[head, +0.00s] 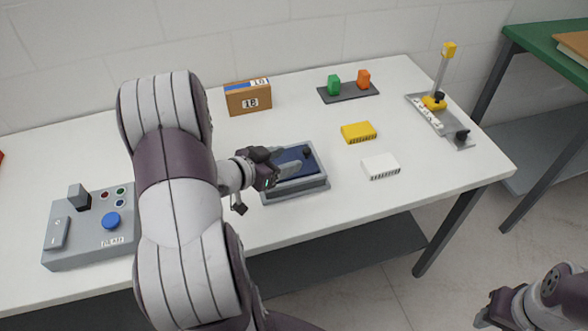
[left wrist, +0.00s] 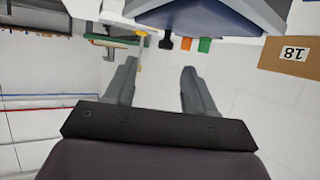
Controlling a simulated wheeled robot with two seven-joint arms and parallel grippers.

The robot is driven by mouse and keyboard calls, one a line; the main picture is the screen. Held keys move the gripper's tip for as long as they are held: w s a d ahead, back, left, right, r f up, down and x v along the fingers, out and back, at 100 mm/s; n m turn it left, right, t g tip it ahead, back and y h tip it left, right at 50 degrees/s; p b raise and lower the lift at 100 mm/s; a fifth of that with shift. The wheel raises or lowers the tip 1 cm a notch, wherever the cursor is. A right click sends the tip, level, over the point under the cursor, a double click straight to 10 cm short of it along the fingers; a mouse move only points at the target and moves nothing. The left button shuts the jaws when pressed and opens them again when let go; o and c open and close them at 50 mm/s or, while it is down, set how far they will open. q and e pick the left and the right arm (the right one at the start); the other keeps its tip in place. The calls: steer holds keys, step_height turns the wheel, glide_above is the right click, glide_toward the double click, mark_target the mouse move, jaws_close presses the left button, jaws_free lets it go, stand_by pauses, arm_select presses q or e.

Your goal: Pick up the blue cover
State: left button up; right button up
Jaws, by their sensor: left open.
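The blue cover (head: 303,164) is a dark blue plate with a small black knob (head: 307,152), lying in the top of a grey box (head: 312,184) near the table's front edge. The cover shows from close by, cut off by the upper edge, in the left wrist view (left wrist: 195,22). My left gripper (head: 286,160) is over the box, its fingers partly hiding the cover. In the left wrist view its fingers (left wrist: 159,68) are spread and nothing is between them; the knob is just beyond the tips. My right gripper (head: 488,316) is low at the bottom right, its fingers barely visible.
A grey control box (head: 90,245) with a blue button stands at left. A cardboard box (head: 248,103), yellow block (head: 358,132), white block (head: 381,166), tray with green and orange pieces (head: 345,94) and lever fixture (head: 440,115) stand around. The right front corner is clear.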

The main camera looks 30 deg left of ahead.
mark_target(306, 150)
arm_select(q)
steer(key=shift+w+f, duration=0.3)
steer(key=shift+w, duration=0.25)
steer(key=shift+w+f, duration=0.3)
steer(key=shift+w, duration=0.25)
steer(key=x, duration=0.5)
steer(key=shift+w+a, duration=0.1)
steer(key=shift+w, duration=0.15)
steer(key=shift+s+a+r, duration=0.1)
steer(key=shift+s+r, duration=0.05)
steer(key=shift+s, duration=0.05)
steer(key=shift+c, duration=0.9)
jaws_close()
